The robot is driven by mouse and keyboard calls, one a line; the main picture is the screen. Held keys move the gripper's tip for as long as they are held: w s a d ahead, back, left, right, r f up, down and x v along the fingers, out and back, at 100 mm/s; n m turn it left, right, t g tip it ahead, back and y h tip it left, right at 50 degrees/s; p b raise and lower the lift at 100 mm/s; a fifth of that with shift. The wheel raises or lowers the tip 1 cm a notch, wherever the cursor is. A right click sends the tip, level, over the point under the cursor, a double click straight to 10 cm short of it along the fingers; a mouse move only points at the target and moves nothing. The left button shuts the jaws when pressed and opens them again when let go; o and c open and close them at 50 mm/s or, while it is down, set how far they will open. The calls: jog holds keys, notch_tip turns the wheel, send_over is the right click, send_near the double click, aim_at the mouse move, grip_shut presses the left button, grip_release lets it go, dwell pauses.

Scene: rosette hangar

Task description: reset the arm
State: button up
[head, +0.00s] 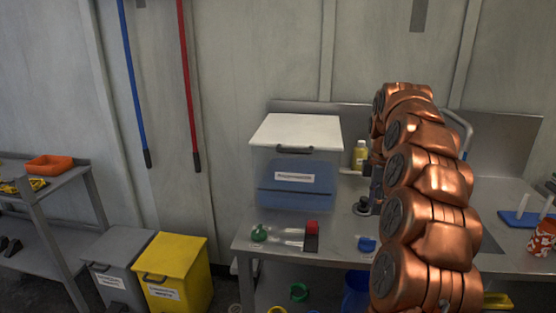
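My copper-coloured arm rises at the right of the head view, in front of the steel workbench (345,236). It bends at the top, and its far end lies behind its own links. My gripper cannot be made out in this view, so its fingers and anything in them are hidden.
On the bench stand a clear bin with a white lid (297,130), a yellow bottle (360,156), a clear bottle with a green cap (280,235) and a red-topped block (311,236). Grey (118,252) and yellow (178,270) bins stand left. An orange tray (49,165) sits on a shelf.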

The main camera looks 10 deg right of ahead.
jog(key=s+a+r+m+p, duration=0.2)
jog(key=s+a+m, duration=0.3)
jog(key=s+a, duration=1.15)
jog(key=s+a+f+m, duration=0.2)
jog(key=s+m, duration=0.1)
jog(key=s, duration=0.4)
jog(key=s+a+f+m+g, duration=0.1)
jog(key=s+a+f+m, duration=0.1)
jog(key=s, duration=0.5)
jog(key=s+a+f+m+p, duration=0.1)
jog(key=s+a+f+m, duration=0.2)
jog(key=s, duration=0.4)
jog(key=shift+s+a+m+g, duration=0.3)
jog(key=shift+s+a+g, duration=0.05)
jog(key=shift+g, duration=0.05)
